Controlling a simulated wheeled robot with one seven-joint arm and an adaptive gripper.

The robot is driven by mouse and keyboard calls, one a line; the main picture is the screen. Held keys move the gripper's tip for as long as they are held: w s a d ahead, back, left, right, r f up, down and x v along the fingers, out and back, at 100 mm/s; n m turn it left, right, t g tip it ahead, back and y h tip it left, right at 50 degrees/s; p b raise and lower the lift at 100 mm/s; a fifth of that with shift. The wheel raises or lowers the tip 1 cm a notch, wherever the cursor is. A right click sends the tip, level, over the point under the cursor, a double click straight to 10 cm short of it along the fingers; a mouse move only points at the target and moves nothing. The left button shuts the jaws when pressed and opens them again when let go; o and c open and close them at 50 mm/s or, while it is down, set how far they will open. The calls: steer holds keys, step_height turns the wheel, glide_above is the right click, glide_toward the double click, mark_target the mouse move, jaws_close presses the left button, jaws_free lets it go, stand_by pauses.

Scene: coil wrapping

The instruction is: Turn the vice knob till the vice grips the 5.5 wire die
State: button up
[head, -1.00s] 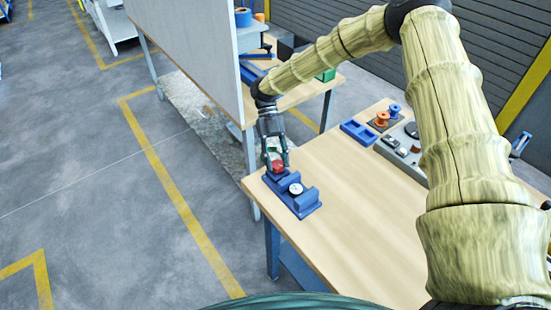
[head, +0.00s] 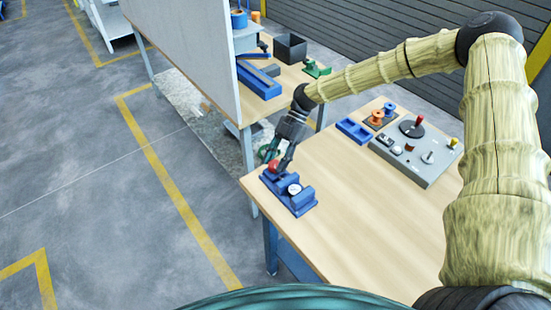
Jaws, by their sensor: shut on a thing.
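The blue vice (head: 300,205) sits near the left corner of the wooden table. The die (head: 294,189), a round white-faced piece, sits between the vice's jaws. I cannot tell whether the jaws touch it. The red vice knob (head: 272,166) is at the vice's far left end. My gripper (head: 272,161) is shut on the knob, coming down tilted from the upper right. Its fingers partly hide the knob.
A grey panel (head: 424,163) with knobs stands at the table's right, beside a blue tray (head: 354,131) and spools (head: 377,117). A tall grey board (head: 185,50) rises at the back left. The table's middle (head: 345,205) is clear.

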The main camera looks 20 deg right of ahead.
steer(key=shift+s+m+t+y, duration=0.1)
steer(key=shift+m+t+y, duration=0.3)
steer(key=shift+m+t, duration=0.55)
steer(key=shift+m, duration=0.25)
steer(key=o, duration=1)
steer(key=shift+f, duration=0.1)
steer(key=shift+d, duration=0.1)
steer(key=v, duration=1.2)
